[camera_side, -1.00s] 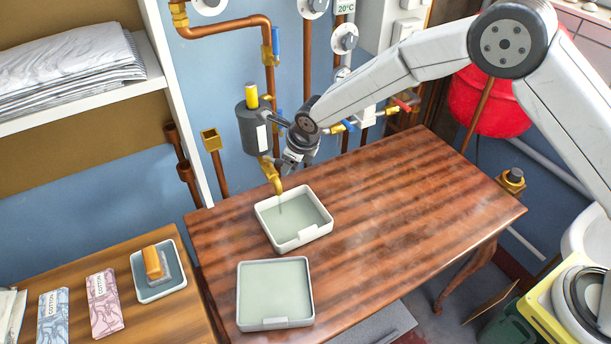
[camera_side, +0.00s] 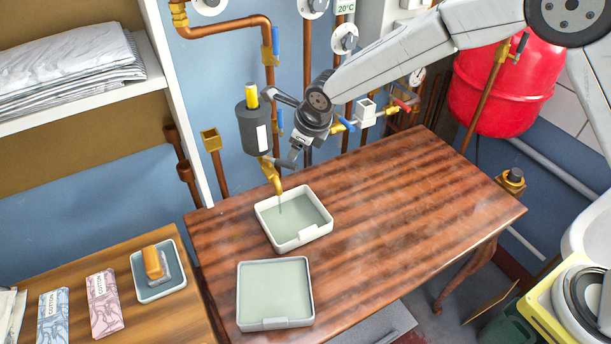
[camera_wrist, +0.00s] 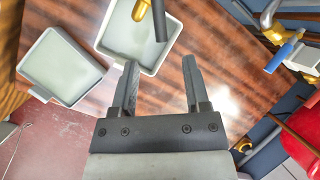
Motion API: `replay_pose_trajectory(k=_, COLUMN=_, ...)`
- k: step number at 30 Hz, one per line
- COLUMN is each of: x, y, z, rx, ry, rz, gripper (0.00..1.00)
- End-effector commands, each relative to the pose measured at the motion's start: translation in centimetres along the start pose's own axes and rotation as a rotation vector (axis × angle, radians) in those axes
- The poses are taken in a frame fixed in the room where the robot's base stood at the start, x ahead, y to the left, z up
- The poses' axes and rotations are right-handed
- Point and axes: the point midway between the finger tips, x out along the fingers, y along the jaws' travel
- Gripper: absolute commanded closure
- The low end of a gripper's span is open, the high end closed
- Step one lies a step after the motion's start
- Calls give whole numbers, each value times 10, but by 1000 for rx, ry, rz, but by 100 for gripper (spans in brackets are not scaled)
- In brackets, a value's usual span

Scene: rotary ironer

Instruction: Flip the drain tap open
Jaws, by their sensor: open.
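The brass drain tap (camera_side: 270,172) hangs below a dark grey cylinder with a yellow top (camera_side: 254,125). Its spout points down over the back white tray (camera_side: 262,222). A dark lever-like bar (camera_side: 279,162) shows beside the tap, close to my lower finger; the two overlap in the side view. In the wrist view the brass spout (camera_wrist: 143,12) and dark bar (camera_wrist: 160,22) are at the top edge, beyond my fingertips. My gripper (camera_wrist: 160,68) is open, with nothing between its fingers. In the side view my gripper (camera_side: 284,130) is just right of the cylinder and tap.
A second white tray (camera_side: 275,322) sits in front on the wooden table (camera_side: 400,210). Copper pipes and blue-handled valves (camera_side: 276,40) line the wall behind. A red vessel (camera_side: 510,85) is at the right. The table's right half is clear.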

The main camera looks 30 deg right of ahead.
Motion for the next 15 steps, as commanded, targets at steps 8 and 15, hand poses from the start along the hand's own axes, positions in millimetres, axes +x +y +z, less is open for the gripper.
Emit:
replay_pose_trajectory(k=8, x=1, y=-4, z=1, rx=-20, ry=-9, rz=-9, gripper=97)
replay_pose_trajectory(k=15, x=3, y=-34, z=10, rx=-211, ry=-89, rz=-89, gripper=100)
